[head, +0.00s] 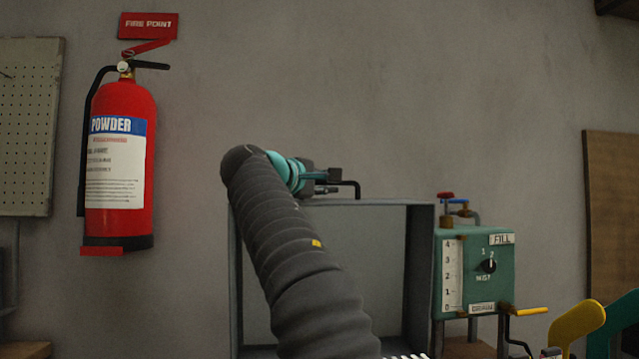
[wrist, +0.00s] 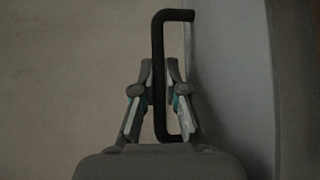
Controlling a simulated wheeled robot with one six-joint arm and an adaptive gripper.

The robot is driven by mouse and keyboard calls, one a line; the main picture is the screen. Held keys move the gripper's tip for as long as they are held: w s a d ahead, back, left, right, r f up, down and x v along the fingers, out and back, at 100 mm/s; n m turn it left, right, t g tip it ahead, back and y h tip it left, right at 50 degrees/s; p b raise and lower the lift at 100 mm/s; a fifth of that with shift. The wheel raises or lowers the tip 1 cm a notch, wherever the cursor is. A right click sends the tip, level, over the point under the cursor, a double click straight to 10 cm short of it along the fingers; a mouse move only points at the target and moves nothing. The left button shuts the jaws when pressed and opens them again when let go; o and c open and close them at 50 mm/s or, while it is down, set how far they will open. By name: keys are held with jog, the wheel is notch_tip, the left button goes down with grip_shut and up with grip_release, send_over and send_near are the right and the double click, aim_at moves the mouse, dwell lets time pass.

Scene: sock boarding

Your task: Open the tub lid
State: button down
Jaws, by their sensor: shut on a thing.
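The grey tub lid (head: 320,202) shows in the head view as a large panel with a raised rim, standing about upright in front of the wall. Its black bar handle (head: 357,189) is at the top edge. My gripper (head: 330,181) is at that top edge, reached over from the left by my arm. In the wrist view the black handle (wrist: 158,40) runs between my two fingers (wrist: 160,72), which are shut on it. The lid's grey face (wrist: 228,80) is to the right of the handle. My arm covers part of the lid, and the tub's body is out of view.
A green control box (head: 475,275) with a dial, a level scale and red and blue valves stands right of the lid. A red fire extinguisher (head: 120,160) hangs on the wall at left. The wall above the lid is clear.

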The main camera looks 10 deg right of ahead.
jog(key=shift+w+f, duration=0.1)
jog(key=shift+w, duration=0.25)
jog(key=c, duration=1.2)
grip_release()
jog(key=shift+d, duration=0.15)
jog(key=shift+s+a, duration=0.25)
jog(key=shift+a, duration=0.15)
jog(key=v, duration=1.1)
jog(key=shift+s, duration=0.15)
